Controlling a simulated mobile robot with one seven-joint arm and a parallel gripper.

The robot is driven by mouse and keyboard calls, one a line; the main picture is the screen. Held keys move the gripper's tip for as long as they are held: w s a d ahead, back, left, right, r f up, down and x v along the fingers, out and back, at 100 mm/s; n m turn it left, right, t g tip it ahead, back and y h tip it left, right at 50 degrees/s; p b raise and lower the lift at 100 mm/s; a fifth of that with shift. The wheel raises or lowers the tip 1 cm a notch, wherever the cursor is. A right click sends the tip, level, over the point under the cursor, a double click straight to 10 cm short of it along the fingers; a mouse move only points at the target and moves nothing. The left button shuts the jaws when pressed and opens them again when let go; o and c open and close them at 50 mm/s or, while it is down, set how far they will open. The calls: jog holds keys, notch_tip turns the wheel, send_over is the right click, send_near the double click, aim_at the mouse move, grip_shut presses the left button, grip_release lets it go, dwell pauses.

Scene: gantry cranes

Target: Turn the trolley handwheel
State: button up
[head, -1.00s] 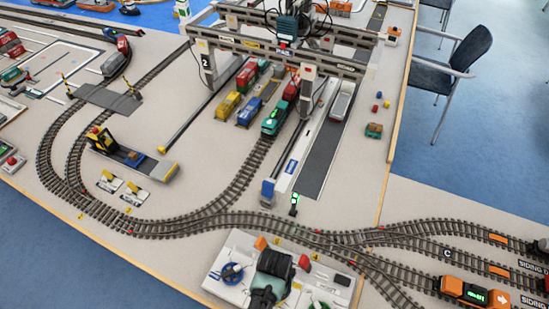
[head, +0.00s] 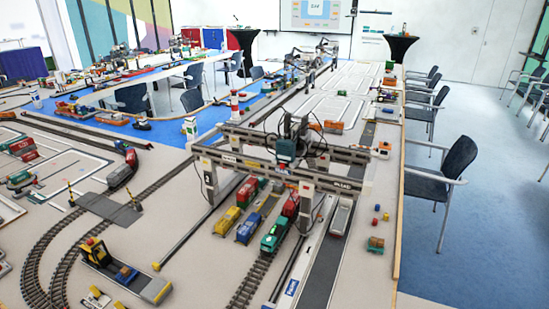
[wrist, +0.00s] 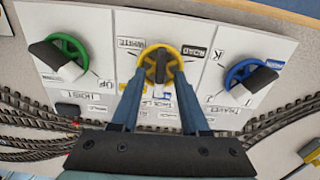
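In the wrist view, the yellow handwheel (wrist: 160,55) is on a white panel (wrist: 100,20). A gap shows between each finger and the dark bar. I cannot tell whether the fingertips touch the rim. The head view now shows neither the panel nor my gripper.
A green handwheel (wrist: 62,55) is left of the yellow one, and a blue handwheel (wrist: 247,78) is right. Train track (wrist: 30,108) runs beside the panel. In the head view, the gantry crane (head: 285,160) spans several wagons and a truck lane.

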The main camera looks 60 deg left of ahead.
notch_tip(320, 180, up, 13)
dwell(0.7)
